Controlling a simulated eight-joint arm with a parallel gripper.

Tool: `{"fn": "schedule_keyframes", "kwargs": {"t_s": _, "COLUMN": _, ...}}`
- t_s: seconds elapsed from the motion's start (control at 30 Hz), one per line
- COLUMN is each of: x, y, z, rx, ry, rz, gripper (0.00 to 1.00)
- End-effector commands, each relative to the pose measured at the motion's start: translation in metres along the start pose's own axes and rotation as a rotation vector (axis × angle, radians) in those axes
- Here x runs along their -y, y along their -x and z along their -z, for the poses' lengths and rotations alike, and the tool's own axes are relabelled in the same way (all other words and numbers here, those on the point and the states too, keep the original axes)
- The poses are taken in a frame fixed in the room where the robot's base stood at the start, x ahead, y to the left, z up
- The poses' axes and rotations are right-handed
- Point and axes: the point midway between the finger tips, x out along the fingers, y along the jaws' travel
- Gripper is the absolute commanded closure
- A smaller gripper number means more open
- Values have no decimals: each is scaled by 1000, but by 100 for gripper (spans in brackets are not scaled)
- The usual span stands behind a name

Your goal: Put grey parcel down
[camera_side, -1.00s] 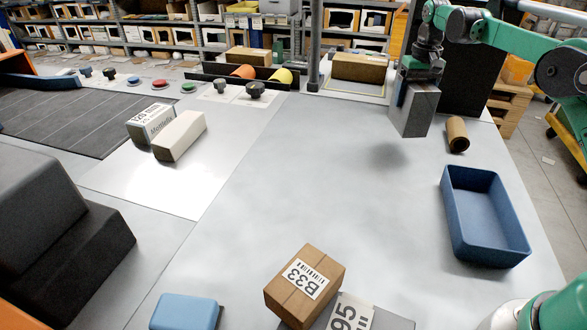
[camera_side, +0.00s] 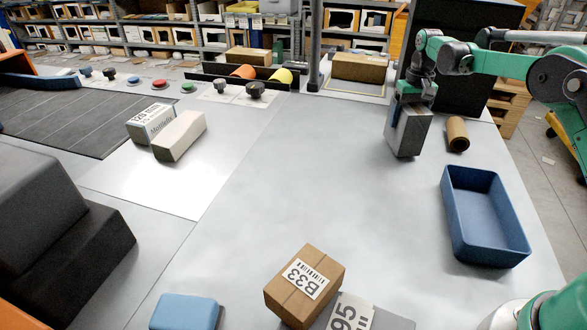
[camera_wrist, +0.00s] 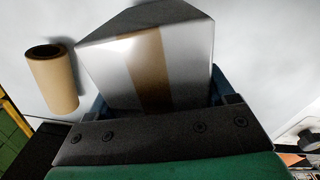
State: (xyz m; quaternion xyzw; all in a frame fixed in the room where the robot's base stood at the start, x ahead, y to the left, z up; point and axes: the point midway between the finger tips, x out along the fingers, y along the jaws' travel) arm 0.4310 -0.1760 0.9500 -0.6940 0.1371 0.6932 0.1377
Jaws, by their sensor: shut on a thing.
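The grey parcel (camera_side: 408,130) is a box held upright in my gripper (camera_side: 412,100) at the right back of the table. Its lower end is at or just above the table surface; I cannot tell whether it touches. In the wrist view the grey parcel (camera_wrist: 150,65) has a brown tape strip down its face and sits between the blue fingers of my gripper (camera_wrist: 160,98). My gripper is shut on the parcel.
A blue bin (camera_side: 485,255) lies nearer on the right. A white box (camera_side: 180,136) lies at left. The table's middle is clear.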

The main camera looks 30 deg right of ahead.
Motion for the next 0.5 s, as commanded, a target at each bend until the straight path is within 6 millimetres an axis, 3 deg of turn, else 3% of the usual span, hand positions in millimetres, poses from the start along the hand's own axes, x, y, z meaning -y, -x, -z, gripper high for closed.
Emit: {"fn": "schedule_keyframes", "kwargs": {"t_s": 0.5, "x": 0, "y": -9, "z": 0, "rx": 0, "ry": 0, "rz": 0, "gripper": 94}}
